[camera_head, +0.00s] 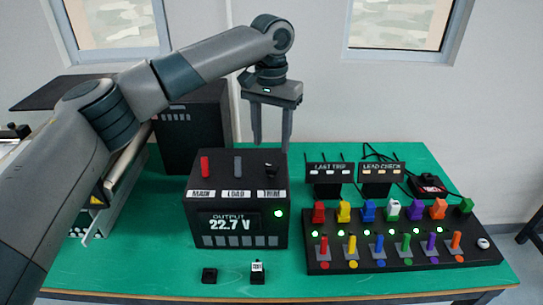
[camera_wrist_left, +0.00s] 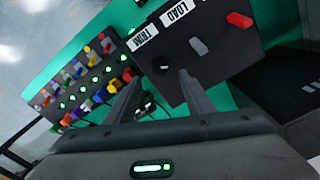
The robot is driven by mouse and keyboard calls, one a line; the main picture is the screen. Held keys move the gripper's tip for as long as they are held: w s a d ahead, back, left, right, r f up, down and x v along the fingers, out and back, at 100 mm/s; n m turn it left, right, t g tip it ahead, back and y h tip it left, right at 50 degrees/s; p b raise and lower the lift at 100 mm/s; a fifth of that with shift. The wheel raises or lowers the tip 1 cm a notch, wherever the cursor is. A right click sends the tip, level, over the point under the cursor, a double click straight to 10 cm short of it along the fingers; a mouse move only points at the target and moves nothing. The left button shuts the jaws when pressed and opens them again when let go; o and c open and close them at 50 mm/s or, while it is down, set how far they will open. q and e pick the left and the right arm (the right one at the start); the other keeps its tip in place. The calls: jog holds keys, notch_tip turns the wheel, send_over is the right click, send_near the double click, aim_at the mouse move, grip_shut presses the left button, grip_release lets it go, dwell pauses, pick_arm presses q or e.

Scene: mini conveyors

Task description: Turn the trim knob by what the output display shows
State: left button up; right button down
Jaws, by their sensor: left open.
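The black box's output display (camera_head: 230,223) reads 22.7 V in the head view. The dark trim knob (camera_head: 270,168) stands on the box top at the right, behind the TRIM label (camera_head: 270,193). It also shows in the left wrist view (camera_wrist_left: 163,69), seen between the finger ends. My left gripper (camera_head: 271,145) points down above the knob with its fingers apart and nothing between them. In the left wrist view its fingers (camera_wrist_left: 161,80) reach toward the knob on either side; I cannot tell whether they touch it. My right gripper is not in view.
A red MAIN lever (camera_head: 205,166) and a grey LOAD lever (camera_head: 238,166) stand left of the knob. A panel of coloured switches (camera_head: 400,262) lies right.

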aim_at(271, 166)
pick_arm(q)
notch_tip(271, 166, down, 7)
jog(key=shift+r+p, duration=0.15)
jog(key=shift+p, duration=0.6)
jog(key=c, duration=1)
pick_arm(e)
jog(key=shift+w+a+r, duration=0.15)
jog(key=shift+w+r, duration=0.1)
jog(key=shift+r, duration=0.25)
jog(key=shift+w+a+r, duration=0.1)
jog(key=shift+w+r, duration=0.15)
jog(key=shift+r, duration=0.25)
